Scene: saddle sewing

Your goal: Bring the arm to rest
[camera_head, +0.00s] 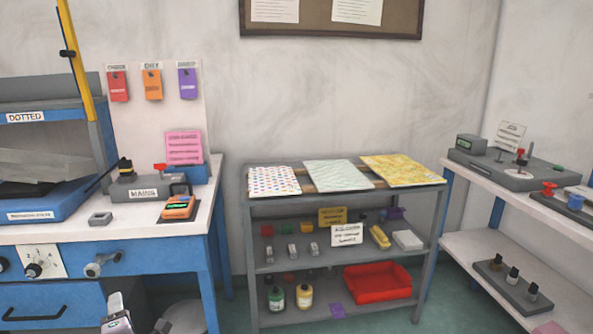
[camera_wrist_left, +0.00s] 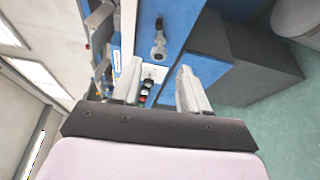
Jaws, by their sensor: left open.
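My left gripper (camera_head: 136,318) shows at the bottom edge of the head view, in front of the blue workbench and only partly in frame. In the left wrist view my left gripper (camera_wrist_left: 158,80) has its two pale fingers apart, with nothing between them. Through the gap, the blue bench front and a dial show farther off. No contact with the bench can be seen. My right gripper is in neither view.
The blue bench (camera_head: 120,233) has a drawer, a knob panel (camera_head: 40,262) and a grey valve-like fitting (camera_head: 101,265). An orange meter (camera_head: 178,207) lies on top. A grey shelf rack (camera_head: 345,197) holds patterned sheets and a red tray (camera_head: 377,283). Green floor shows between the furniture.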

